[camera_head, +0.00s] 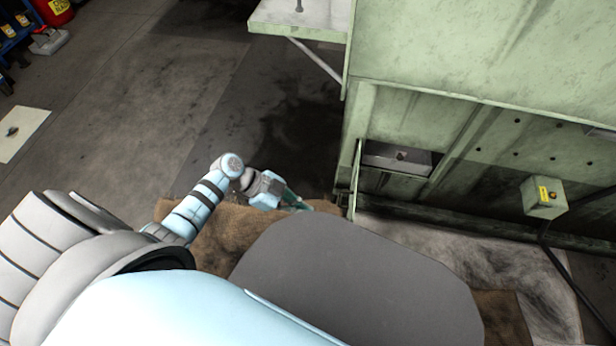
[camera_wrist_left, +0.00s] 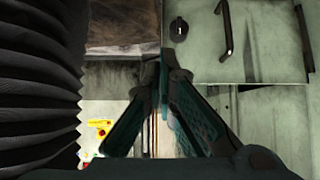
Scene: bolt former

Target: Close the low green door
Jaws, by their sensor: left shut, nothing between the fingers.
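The low green door (camera_head: 356,180) stands open on the front of the green machine and shows nearly edge-on, beside a dark opening. In the left wrist view a pale green panel (camera_wrist_left: 205,62), which looks like this door, has a dark handle and a round black knob. My left gripper (camera_head: 303,206) is low, just left of the door. Its teal fingers are shut and empty. In the wrist view the fingertips (camera_wrist_left: 162,62) are at the panel's left edge; I cannot tell whether they touch it. My right gripper is not in view.
The green machine (camera_head: 470,60) fills the right side, with a jutting shelf (camera_head: 300,15) above left. A grey box (camera_head: 395,158) sits in the opening. A small switch box (camera_head: 543,197) is at right. Brown matting (camera_head: 215,232) lies below.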

